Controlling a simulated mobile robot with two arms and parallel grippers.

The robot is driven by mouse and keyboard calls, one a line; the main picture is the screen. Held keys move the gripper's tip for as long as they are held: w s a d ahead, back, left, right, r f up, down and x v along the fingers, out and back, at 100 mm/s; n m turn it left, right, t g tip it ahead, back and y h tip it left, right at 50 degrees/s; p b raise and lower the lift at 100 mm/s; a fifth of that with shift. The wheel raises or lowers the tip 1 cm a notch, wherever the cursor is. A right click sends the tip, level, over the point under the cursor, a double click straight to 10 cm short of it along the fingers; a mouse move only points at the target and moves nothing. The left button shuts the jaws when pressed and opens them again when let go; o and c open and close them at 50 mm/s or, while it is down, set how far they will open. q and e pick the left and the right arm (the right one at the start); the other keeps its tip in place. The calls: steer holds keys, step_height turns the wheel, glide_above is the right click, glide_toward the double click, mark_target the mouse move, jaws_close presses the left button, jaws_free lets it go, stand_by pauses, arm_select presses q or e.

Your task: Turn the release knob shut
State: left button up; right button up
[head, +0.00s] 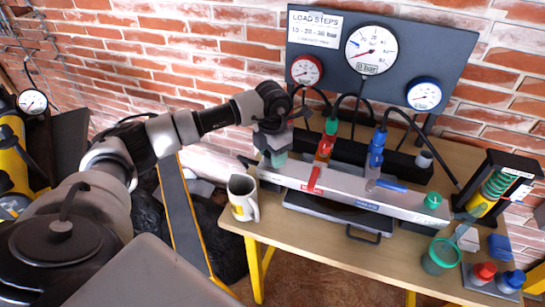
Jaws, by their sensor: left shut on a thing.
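A long pale metal manifold (345,192) lies along the table with a red lever valve (324,150) and a blue lever valve (376,155) on it. My left gripper (276,152) points down at the manifold's left end and is shut on a green piece that looks like the release knob (278,159). The gripper hides most of that knob, so its turn cannot be read. A second green knob (433,200) stands uncovered near the manifold's right end. My right gripper is not in view.
A gauge board (455,45) stands behind, with hoses hanging to the valves. A pump with a green spring (493,188), a green cup (441,256) and red and blue caps are at the right.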

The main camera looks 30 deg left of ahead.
arm_select(q)
steer(key=shift+m+b, duration=0.4)
steer(key=shift+m, duration=0.7)
steer(key=shift+r, duration=0.1)
steer(key=o, duration=0.9)
steer(key=shift+o, duration=0.2)
step_height(320, 180, up, 11)
steer(key=shift+b, duration=0.35)
steer(key=shift+f, duration=0.2)
